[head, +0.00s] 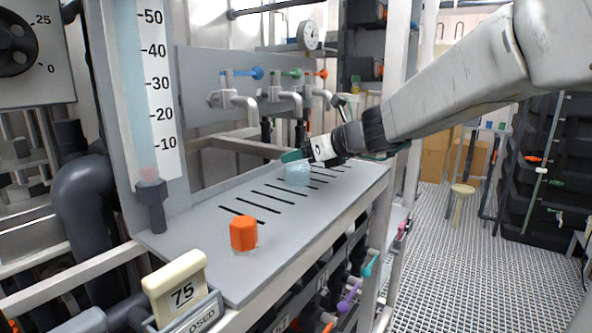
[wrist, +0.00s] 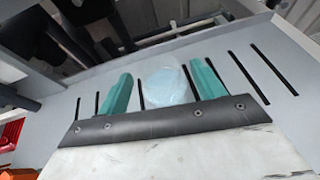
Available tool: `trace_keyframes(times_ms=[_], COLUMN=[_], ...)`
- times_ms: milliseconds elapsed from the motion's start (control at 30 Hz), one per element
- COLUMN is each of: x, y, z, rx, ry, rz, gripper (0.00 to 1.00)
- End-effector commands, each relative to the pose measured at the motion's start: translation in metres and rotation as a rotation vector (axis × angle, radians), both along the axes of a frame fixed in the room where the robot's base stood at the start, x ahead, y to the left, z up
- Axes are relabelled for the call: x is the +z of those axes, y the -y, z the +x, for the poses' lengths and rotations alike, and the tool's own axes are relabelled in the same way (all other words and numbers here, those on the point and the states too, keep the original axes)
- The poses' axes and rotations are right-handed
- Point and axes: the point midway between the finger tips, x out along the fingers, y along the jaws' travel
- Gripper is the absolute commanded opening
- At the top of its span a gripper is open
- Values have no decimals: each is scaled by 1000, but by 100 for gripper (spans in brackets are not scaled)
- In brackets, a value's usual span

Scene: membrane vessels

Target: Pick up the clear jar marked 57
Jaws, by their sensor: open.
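A clear, pale-blue jar (head: 298,174) stands on the grey shelf (head: 195,245) near its far half. No number can be read on it. My gripper (head: 293,157) reaches in from the right, with its teal fingers at the top of the jar. In the wrist view the jar (wrist: 168,84) shows between the two spread teal fingers of my gripper (wrist: 161,72), nearer the right finger. The gripper is open; whether a finger touches the jar cannot be told.
An orange hexagonal piece (head: 243,233) on a clear base stands on the near part of the shelf. Black slots (head: 265,209) cross the shelf. Taps with coloured handles (head: 258,73) stick out behind it. A cream block marked 75 (head: 176,285) is at the front.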

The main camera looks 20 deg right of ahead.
Motion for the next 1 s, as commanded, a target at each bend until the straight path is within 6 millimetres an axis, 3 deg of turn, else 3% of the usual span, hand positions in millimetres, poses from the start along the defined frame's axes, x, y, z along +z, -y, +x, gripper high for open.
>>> trace_keyframes(times_ms=[167, 433, 467, 633, 1000], x=[-9, -10, -10, -10, -10], y=[-9, -9, -8, -8, -8], z=[18, 20, 20, 20, 20], rx=[1, -1, -2, -2, -3], ry=[-1, 0, 0, -1, -3], rz=[-1, -3, -2, -3, -3], gripper=[68, 68, 62, 15, 10])
